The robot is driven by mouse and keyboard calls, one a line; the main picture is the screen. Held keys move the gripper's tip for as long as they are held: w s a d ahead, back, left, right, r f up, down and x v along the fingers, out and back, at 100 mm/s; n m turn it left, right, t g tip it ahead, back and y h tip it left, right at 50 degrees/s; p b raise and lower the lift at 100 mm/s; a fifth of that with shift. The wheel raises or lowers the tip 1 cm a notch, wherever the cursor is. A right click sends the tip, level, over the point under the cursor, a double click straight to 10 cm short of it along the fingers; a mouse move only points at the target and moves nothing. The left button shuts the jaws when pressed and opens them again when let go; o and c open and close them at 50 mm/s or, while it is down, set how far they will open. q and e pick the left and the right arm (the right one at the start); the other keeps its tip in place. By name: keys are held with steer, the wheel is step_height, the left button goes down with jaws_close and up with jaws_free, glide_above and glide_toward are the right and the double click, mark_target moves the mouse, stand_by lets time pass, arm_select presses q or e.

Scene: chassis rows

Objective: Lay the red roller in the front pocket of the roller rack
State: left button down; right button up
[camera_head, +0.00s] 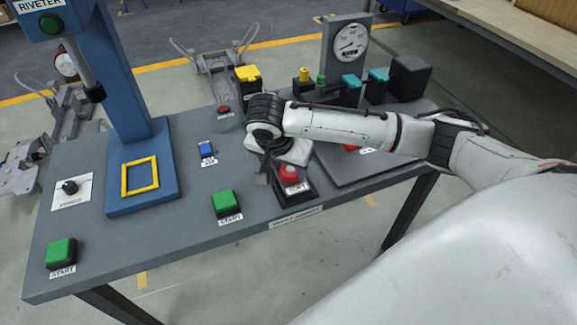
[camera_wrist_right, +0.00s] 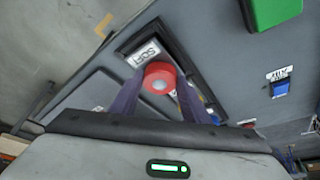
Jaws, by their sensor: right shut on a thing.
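The red roller (camera_head: 289,172) shows as a short red cylinder with a pale centre, over a black-framed tray (camera_head: 305,196) with a white label reading like "SOFT". In the right wrist view the roller (camera_wrist_right: 160,77) sits between the two fingers. My right gripper (camera_head: 263,172) reaches down at the tray and is shut on the roller. Whether the roller touches the tray I cannot tell. I cannot pick out the roller rack with certainty; my right arm covers part of the table's right side. My left gripper is not in view.
A blue riveter (camera_head: 140,160) stands at the left. A green button (camera_head: 223,202) and a blue button (camera_head: 206,149) lie left of the gripper. Yellow, green and teal-topped items and a dial gauge (camera_head: 351,41) stand behind my arm.

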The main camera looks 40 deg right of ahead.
steer(key=shift+f, duration=0.15)
steer(key=shift+f, duration=0.45)
steer(key=o, duration=1.3)
steer(key=v, duration=1)
steer(key=shift+s, duration=0.1)
steer(key=shift+a, duration=0.1)
